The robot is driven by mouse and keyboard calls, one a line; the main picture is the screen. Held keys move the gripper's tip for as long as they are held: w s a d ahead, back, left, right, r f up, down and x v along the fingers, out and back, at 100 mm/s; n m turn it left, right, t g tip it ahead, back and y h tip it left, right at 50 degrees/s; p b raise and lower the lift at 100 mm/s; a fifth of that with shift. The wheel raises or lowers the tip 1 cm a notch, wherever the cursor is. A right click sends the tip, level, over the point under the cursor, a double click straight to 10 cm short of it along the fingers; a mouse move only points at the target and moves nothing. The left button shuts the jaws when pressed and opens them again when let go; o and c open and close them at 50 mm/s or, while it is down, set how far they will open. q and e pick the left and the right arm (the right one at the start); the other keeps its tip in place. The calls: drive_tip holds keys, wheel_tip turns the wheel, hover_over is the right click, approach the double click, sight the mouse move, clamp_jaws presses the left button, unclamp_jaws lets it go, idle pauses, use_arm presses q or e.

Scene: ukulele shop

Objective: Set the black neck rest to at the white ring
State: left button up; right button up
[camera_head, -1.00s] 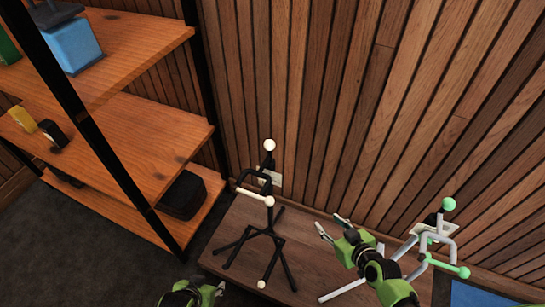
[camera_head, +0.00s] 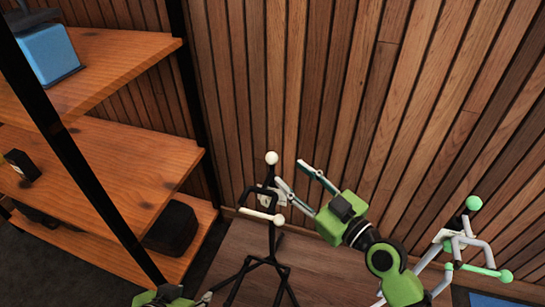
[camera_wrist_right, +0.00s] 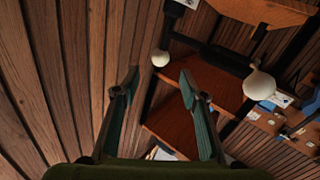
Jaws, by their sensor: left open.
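A black stand (camera_head: 270,240) with white ball tips stands on a low wooden bench. Its black neck rest (camera_head: 257,192) is the bent bar near the top, below a white ball (camera_head: 271,157). A second white ball (camera_head: 279,219) ends a pale bar below it. In the right wrist view a dark bar with white balls (camera_wrist_right: 259,85) lies beyond the fingers. I cannot make out a white ring. My right gripper (camera_head: 292,175) is open and empty, just right of the stand's top. It also shows in the wrist view (camera_wrist_right: 158,78). My left gripper (camera_head: 203,298) is open, low and partly cut off.
A grey stand with green ball tips (camera_head: 474,203) stands at the right. A wooden shelf unit (camera_head: 110,160) is at the left, with a black case (camera_head: 172,228) low down. The slatted wall (camera_head: 330,90) closes the back. Bench (camera_head: 225,255) surface shows around the stand.

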sight(276, 161)
drive_tip(key=x, duration=0.9)
drive_tip(key=shift+s, duration=0.1)
clamp_jaws()
